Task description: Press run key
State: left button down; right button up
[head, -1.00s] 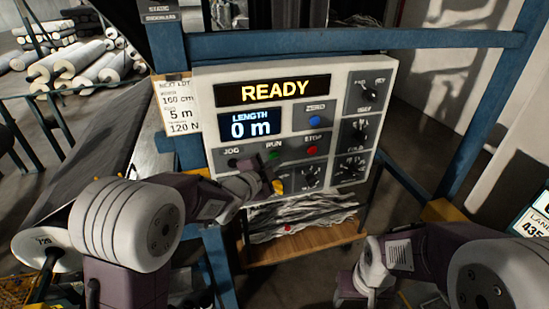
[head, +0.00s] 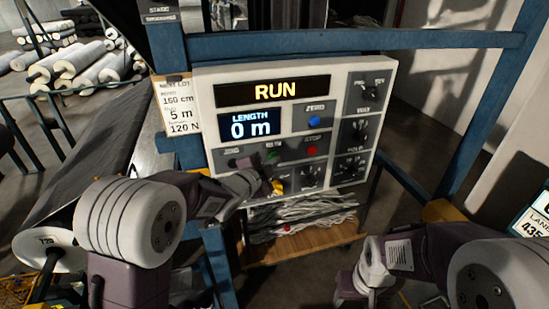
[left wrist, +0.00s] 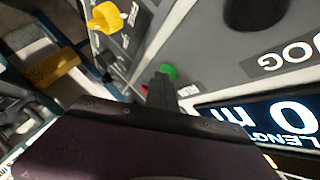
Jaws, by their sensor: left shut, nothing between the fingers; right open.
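The control panel (head: 205,90) stands upright in the head view, and its top display (head: 275,91) reads "RUN". The green run key (head: 273,156) is on the panel's lower middle, with its label just above it. My left gripper (head: 260,175) is shut and empty, held up to the panel at the green key. In the left wrist view the dark fingertips (left wrist: 162,86) overlap the edge of the green key (left wrist: 169,71) and seem to touch it; the exact contact is hidden. My right gripper (head: 348,292) is open and low at the right, away from the panel.
The red stop button (head: 312,150), blue zero button (head: 314,122) and black jog knob (left wrist: 255,12) are close to the run key. A yellow knob (left wrist: 108,17) is below it. The length screen (head: 250,124) reads 0 m. A blue frame (head: 350,41) surrounds the panel.

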dwell(0.3)
pick_arm(q)
jog(key=shift+s+d+b, duration=0.2)
jog(key=shift+s+b, duration=0.45)
jog(key=shift+s, duration=0.15)
jog(key=s+b, duration=0.1)
jog(key=s+d+b, duration=0.1)
jog(key=s, duration=0.1)
jog(key=s+b, duration=0.1)
jog(key=shift+s+d+f, duration=0.1)
jog(key=shift+s+d, duration=0.2)
jog(key=shift+s, duration=0.05)
